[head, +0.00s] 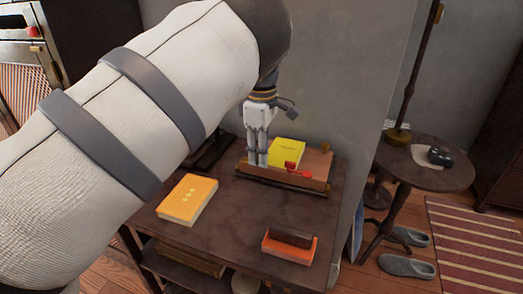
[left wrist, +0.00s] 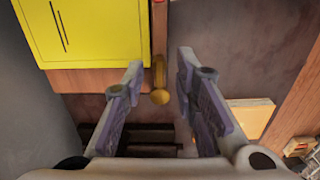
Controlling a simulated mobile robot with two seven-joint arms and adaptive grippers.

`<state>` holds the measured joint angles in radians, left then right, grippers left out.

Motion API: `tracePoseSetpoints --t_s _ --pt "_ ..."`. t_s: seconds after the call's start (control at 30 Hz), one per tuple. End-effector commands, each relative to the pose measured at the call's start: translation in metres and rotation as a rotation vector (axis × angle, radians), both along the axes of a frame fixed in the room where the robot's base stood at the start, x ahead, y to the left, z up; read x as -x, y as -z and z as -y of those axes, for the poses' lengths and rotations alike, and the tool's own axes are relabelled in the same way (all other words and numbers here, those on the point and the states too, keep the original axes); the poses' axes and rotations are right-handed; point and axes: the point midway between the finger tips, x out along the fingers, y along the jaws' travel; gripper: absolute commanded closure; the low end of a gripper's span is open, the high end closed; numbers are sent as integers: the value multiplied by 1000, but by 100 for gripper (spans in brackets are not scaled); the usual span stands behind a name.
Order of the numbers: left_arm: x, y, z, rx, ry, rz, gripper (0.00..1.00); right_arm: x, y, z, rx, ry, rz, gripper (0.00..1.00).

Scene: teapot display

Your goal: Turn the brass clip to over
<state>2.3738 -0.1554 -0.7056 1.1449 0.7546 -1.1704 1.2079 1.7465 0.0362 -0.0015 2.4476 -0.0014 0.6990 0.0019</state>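The brass clip (left wrist: 159,78) shows in the left wrist view as a short upright bar with a round knob at its lower end. It sits at the edge of a wooden stand (left wrist: 85,80). My left gripper (left wrist: 158,75) is open, with one finger on each side of the clip and visible gaps between. In the head view my left gripper (head: 257,163) points down at the left end of the wooden stand (head: 270,179), and the clip there is hidden. A small brass piece (head: 326,147) shows at the stand's far right corner. My right gripper is not in view.
A yellow box (head: 287,152) and a red piece (head: 297,170) are on the stand. A yellow-orange book (head: 187,198) and an orange-red holder with a dark block (head: 289,247) lie on the dark table (head: 235,220). A wall stands behind. The table's middle is clear.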

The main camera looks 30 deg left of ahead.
Motion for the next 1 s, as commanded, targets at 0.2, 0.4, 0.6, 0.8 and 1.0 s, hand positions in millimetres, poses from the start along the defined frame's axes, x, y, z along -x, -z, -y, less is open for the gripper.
tracePoseSetpoints --t_s 0.2,0.4,0.6,0.8,1.0 --pt "0 0 0 0 0 0 85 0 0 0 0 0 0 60" --pt "0 0 0 0 0 0 100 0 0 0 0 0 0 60" --pt "0 -1 0 2 10 0 100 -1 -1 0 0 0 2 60" --pt "-1 -2 1 2 81 4 100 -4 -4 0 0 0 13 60" --pt "0 -3 0 3 231 5 100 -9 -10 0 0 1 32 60"
